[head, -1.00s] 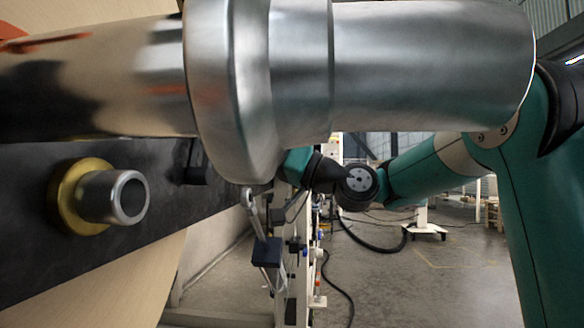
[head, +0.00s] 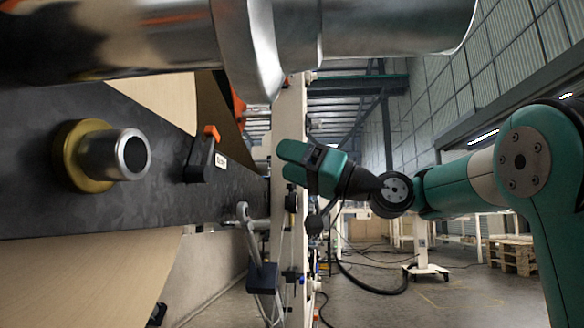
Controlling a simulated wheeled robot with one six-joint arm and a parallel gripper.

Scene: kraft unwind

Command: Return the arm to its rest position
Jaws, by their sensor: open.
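My teal arm comes in from the right in the head view, bent at the elbow and reaching left. My gripper (head: 287,164) is at its end, near the middle of the view, pointing left. Its two teal jaws are apart, and nothing shows between them. It is in front of, or close to, a pale upright post (head: 290,110); I cannot tell the distance between them.
A large shiny metal shaft (head: 390,25) with a collar crosses the top, close to the camera. A dark plate (head: 60,215) at left bears a brass-ringed stub (head: 118,155) and a black lever with an orange tip (head: 203,155). Floor at lower right is mostly open; pallets (head: 513,254) stand beyond.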

